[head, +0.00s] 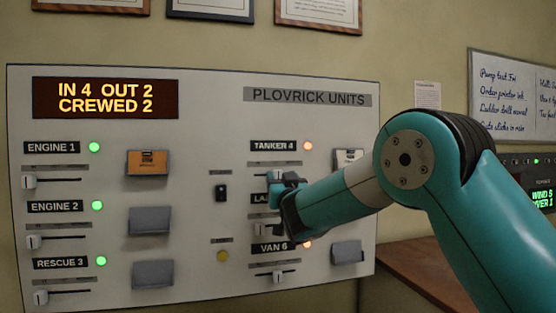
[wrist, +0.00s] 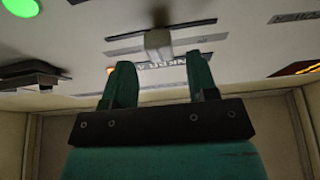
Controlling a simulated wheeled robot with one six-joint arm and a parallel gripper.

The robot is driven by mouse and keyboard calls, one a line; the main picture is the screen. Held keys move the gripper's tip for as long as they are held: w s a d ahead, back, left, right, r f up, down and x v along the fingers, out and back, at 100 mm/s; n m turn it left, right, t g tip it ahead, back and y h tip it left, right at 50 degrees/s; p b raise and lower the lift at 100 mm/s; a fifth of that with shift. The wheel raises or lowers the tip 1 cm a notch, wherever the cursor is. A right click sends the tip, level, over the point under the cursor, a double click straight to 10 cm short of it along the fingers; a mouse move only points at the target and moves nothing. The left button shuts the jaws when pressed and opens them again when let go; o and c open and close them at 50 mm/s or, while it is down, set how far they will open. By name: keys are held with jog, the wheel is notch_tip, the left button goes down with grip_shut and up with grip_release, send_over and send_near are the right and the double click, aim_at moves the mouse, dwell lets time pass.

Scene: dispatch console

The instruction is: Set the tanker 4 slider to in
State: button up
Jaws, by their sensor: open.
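The tanker 4 slider (head: 274,175) is a pale knob on a dark horizontal slot under the TANKER 4 label (head: 273,146). An orange lamp (head: 308,146) glows beside that label. In the wrist view the panel is upside down and the knob (wrist: 158,45) stands near the middle of its slot. My gripper (head: 286,192) is just in front of the panel at the knob, partly covering the area below it. In the wrist view my gripper (wrist: 160,78) is open, and the knob shows just beyond the gap between its fingers. Contact cannot be told.
The display (head: 105,98) reads IN 4, OUT 2, CREWED 2. The Engine 1 slider (head: 28,182) and other left-column sliders sit left with green lamps. The Van 6 slider (head: 278,277) is below my gripper. Card holders stick out, one (head: 347,252) at lower right.

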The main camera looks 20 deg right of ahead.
aim_at(277, 175)
jog(key=shift+p+x, duration=0.6)
jog(key=shift+x, duration=0.85)
jog(key=shift+c, duration=0.4)
